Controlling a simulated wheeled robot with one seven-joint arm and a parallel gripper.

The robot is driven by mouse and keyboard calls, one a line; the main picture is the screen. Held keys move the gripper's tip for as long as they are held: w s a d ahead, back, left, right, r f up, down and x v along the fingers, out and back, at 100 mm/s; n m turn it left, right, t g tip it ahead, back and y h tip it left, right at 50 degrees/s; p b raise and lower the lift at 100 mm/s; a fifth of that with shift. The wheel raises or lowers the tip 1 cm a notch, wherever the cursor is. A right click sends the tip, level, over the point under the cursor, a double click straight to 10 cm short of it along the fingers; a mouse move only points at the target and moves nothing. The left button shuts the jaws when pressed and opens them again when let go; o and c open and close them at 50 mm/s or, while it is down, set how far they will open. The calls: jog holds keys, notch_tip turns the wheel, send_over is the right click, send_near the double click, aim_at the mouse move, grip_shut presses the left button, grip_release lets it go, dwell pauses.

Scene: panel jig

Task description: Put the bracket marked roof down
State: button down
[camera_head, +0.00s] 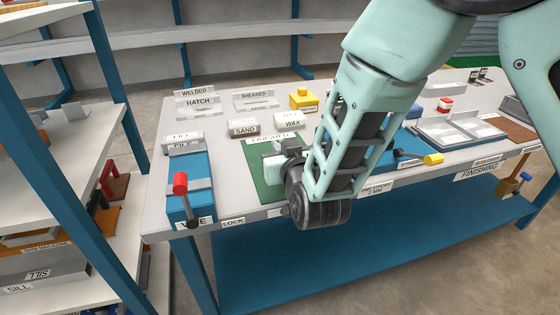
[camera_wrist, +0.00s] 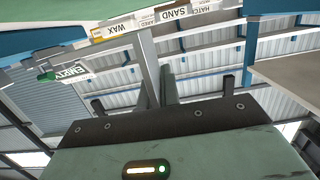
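My gripper (camera_head: 277,160) is low over the green mat (camera_head: 263,180) at the front of the bench, left of the middle. My own wrist and forearm hide much of it. In the wrist view my gripper (camera_wrist: 159,80) shows narrow grey upright parts in the middle, close together. I cannot tell whether these are fingers, a held part or background posts. No label reading roof is legible, so I cannot pick out the roof bracket.
A blue vise (camera_head: 190,205) with a red knob stands left of the mat. The sand block (camera_head: 243,128), wax block (camera_head: 289,121) and a yellow item (camera_head: 303,100) stand behind it. A grey tray (camera_head: 460,131) lies to the right. A shelf rack (camera_head: 50,150) stands left.

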jog(key=shift+f, duration=1.75)
jog(key=shift+f, duration=0.15)
jog(key=c, duration=1.6)
grip_release()
